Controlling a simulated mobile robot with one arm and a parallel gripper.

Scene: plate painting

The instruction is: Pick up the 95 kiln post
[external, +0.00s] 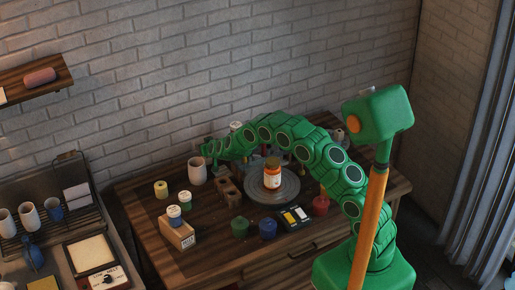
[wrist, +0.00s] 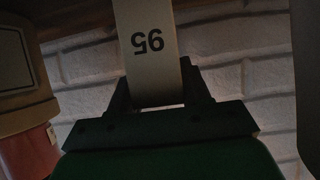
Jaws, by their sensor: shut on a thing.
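The 95 kiln post (wrist: 148,30) is a pale beige bar in the wrist view, with a black "95" that reads upside down. My gripper (wrist: 160,95) has its dark fingers on either side of the post's near end and is shut on it. The post's far end runs out of the frame at the top. In the external view my green arm bends down to the back left of the worktable, and my gripper (external: 208,151) is small there beside the white mug. I cannot make out the post in that view.
A round turntable (external: 261,199) bears an orange-and-white jar (external: 272,178). A white mug (external: 197,172), wooden block (external: 228,192), wooden box (external: 177,234) with jars on top, green jar (external: 240,227), blue jar (external: 268,229), red jar (external: 320,205) and palette (external: 296,217) crowd the table.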

